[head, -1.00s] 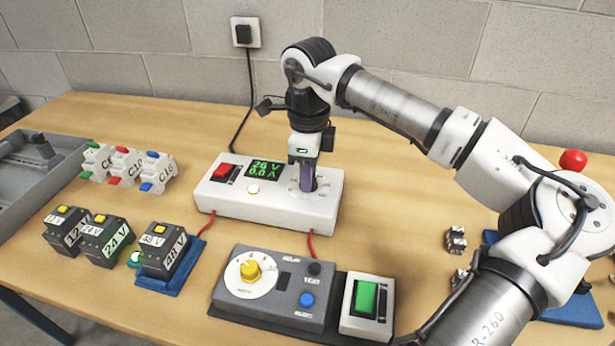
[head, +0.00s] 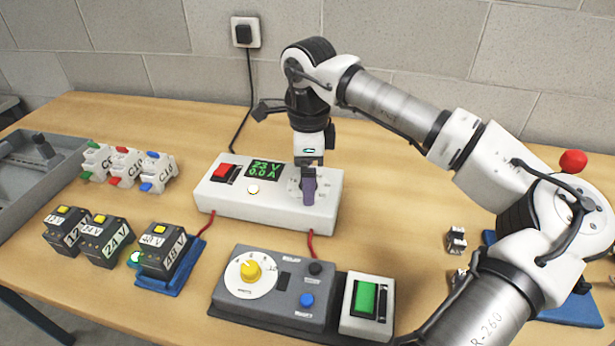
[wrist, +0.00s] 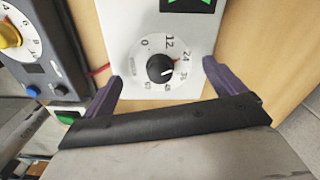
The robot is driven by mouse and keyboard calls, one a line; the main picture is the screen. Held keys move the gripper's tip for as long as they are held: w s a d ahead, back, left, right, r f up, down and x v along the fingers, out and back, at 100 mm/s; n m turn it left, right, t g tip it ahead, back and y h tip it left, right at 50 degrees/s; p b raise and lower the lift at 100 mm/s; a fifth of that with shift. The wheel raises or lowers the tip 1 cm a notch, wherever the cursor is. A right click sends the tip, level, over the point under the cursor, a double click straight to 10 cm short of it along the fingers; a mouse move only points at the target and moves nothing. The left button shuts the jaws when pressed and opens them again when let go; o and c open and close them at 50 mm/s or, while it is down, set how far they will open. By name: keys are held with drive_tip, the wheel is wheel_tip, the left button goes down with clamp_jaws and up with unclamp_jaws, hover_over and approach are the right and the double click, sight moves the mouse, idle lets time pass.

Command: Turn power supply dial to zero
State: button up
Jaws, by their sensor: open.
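The white power supply (head: 230,205) stands on the bench, its green display (head: 264,170) reading about 23 V and 0.0 A. Its dial (wrist: 160,68) is a black knob on a white scale marked 0, 12, 24 and up; the red-tipped pointer is close to 24. My gripper (wrist: 160,82) is open, its purple fingers apart on either side of the dial and not visibly touching it. In the head view my gripper (head: 309,188) points down over the right end of the supply and hides the knob.
A grey control box (head: 285,300) with a yellow knob and a green switch box (head: 367,303) stand in front of the supply. Relay-like modules (head: 103,240), white breakers (head: 122,167) and a grey tray (head: 35,165) lie to the left.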

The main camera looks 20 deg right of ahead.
drive_tip(key=shift+r+p, duration=2.05)
drive_tip(key=shift+r, duration=1.45)
drive_tip(key=shift+s+f, duration=0.1)
